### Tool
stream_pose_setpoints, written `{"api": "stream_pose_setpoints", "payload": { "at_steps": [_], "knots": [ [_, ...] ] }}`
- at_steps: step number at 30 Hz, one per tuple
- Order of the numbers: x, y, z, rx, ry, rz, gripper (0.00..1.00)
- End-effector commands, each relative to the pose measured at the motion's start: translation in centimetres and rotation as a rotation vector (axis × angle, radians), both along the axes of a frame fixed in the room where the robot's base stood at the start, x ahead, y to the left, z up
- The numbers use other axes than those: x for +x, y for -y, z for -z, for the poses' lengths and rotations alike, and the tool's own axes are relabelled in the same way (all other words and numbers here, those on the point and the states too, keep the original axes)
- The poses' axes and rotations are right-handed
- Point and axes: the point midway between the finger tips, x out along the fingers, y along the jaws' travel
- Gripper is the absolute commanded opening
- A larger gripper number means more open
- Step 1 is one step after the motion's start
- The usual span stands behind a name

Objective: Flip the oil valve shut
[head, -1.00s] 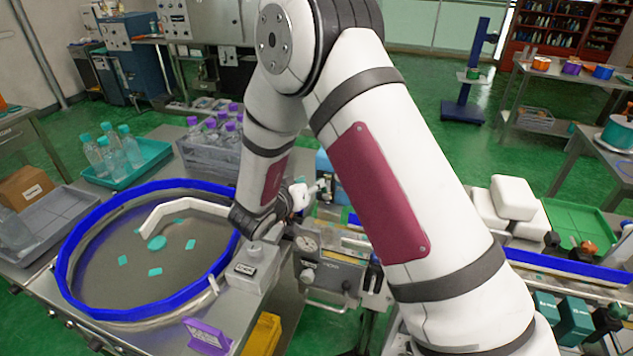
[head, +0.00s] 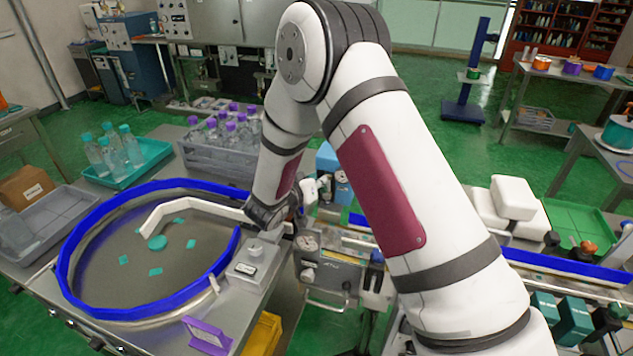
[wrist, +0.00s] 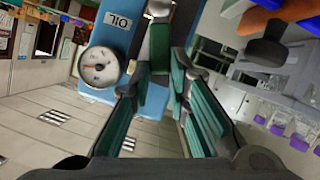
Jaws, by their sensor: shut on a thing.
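The blue oil unit (wrist: 113,40) with its OIL label and a round white gauge (wrist: 99,67) is at the upper left of the wrist view. The oil valve's narrow handle (wrist: 160,45) stands beside it and runs down between my fingers.
A round blue-rimmed bowl (head: 70,270) with teal pieces is left of my arm. A grey crate (head: 215,160) of purple-capped bottles stands behind it. A machine with a dial (head: 308,242) is just below my gripper. A conveyor (head: 560,266) runs to the right.

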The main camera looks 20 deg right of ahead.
Motion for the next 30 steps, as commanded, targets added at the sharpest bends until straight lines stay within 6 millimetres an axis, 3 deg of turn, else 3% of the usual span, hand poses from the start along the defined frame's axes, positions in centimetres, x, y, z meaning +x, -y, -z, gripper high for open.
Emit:
{"api": "stream_pose_setpoints", "payload": {
  "at_steps": [16,28,29,30],
  "knots": [
    [1.4,-1.9,1.5,-0.311,-0.206,-0.001,0.0],
    [1.3,-1.9,1.5,-0.344,-0.232,0.001,0.0],
    [1.3,-2.0,1.5,-0.343,-0.231,0.002,0.21],
    [1.3,-2.0,1.5,-0.343,-0.231,0.002,0.3]
  ]
}}
